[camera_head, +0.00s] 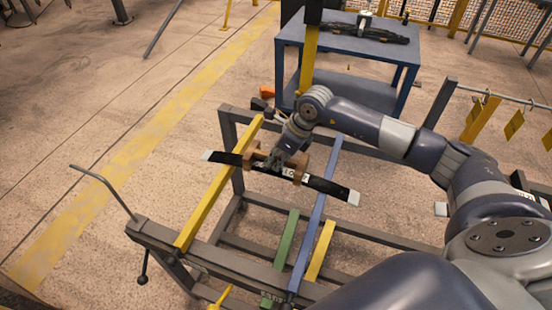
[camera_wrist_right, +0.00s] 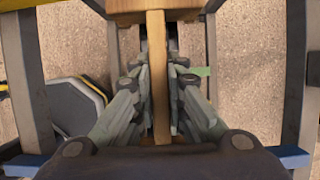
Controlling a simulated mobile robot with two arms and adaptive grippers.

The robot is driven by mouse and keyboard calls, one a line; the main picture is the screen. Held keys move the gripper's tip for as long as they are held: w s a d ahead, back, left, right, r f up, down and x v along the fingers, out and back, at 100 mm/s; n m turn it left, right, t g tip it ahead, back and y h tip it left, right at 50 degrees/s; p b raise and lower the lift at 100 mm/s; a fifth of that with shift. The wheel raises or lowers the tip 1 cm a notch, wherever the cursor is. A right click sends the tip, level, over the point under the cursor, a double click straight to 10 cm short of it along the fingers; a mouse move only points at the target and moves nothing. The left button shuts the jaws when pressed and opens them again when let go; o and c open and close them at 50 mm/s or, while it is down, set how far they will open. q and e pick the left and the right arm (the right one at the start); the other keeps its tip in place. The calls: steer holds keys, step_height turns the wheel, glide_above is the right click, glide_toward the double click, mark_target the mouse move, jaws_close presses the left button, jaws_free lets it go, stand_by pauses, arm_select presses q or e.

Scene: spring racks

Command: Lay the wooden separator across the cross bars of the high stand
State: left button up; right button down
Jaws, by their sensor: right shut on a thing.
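The wooden separator (camera_head: 301,169) shows as brown blocks on both sides of my right gripper (camera_head: 279,160). In the right wrist view the wooden strip (camera_wrist_right: 159,70) runs between the fingers, which are shut on it, with a wider block at the top. A long black bar with pale ends (camera_head: 330,187) lines up with the blocks; I cannot tell how it joins them. They appear over the yellow cross bar (camera_head: 215,195) and blue cross bar (camera_head: 313,220) of the grey stand (camera_head: 160,234). Contact with the cross bars is unclear. My left gripper is not in view.
A blue table (camera_head: 350,45) with dark parts on it stands behind the stand. Lower green (camera_head: 284,245) and yellow (camera_head: 320,250) bars lie inside the frame. A rail with hanging yellow tags (camera_head: 514,124) is at the right. The floor at the left is mostly open.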

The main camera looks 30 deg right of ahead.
steer(key=shift+f+b, duration=0.4)
steer(key=shift+f, duration=0.1)
steer(key=shift+r, duration=0.3)
steer(key=shift+r+p, duration=0.3)
stand_by(0.3)
steer(key=shift+r, duration=0.3)
step_height(320, 180, up, 7)
steer(key=shift+r+p, duration=0.1)
steer(key=shift+p, duration=1.05)
steer(key=s+a+r+n+g+h+b, duration=0.1)
steer(key=s+a+n+g, duration=0.3)
steer(key=s+n, duration=0.5)
steer(key=s+a+r+n+g+h+b, duration=0.1)
steer(key=s+a+n+g, duration=0.3)
steer(key=s+n, duration=0.5)
steer(key=r+n+h, duration=0.1)
steer(key=n, duration=0.8)
steer(key=shift+s+a+n, duration=0.2)
steer(key=shift+s+n, duration=0.05)
steer(key=shift+n, duration=0.05)
